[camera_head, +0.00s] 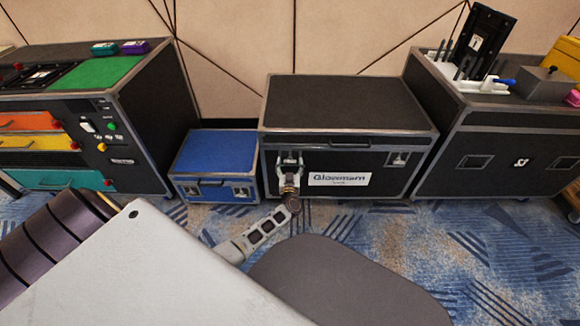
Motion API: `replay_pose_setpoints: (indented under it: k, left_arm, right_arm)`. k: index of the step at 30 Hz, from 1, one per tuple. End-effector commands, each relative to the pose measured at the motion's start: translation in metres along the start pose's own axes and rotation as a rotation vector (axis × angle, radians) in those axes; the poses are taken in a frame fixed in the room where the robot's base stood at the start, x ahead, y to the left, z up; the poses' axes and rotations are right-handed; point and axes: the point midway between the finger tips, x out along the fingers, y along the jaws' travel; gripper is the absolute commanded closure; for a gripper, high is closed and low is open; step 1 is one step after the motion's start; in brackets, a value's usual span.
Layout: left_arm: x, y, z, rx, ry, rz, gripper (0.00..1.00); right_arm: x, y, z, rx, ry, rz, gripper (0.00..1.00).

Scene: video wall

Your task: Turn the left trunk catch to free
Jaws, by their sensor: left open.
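The black trunk (350,104) with silver edges stands against the wall, its lid down. A "Glowmart" label (340,179) is on its front. My left gripper (290,162) is at the trunk's front, left of the label, over the place of the left catch. Its jaws are open. The gripper hides most of the left catch, so I cannot tell how that catch is turned or whether the fingers touch it. The right catch (397,159) shows clear on the same front. My right gripper is not in view.
A small blue case (215,155) with two latches stands close on the left. A control cabinet (150,110) with coloured drawers is further left. A black case (505,150) carrying tools stands at right. Patterned carpet (370,225) lies open before the trunk.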

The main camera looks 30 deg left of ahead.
Motion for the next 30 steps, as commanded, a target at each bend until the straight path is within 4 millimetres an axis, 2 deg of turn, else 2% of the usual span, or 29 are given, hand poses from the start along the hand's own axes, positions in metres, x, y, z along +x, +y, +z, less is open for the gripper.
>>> replay_pose_setpoints:
  k: [12,27,29,30]
  left_arm:
    - [0.0043,0.0003,-0.0008,-0.001,0.0,0.0,0.29]
    - [0.004,0.0004,-0.0005,-0.001,0.0,0.0,0.92]
    - [0.004,0.0004,-0.0005,-0.001,0.0,0.0,0.99]
    - [0.0041,0.0004,-0.0005,-0.001,0.0,0.0,1.0]
  right_arm:
    - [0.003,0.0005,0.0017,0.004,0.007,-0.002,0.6]
    - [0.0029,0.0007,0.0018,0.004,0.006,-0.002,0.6]
    - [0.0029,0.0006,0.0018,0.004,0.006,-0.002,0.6]
    - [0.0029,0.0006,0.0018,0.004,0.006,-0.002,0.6]
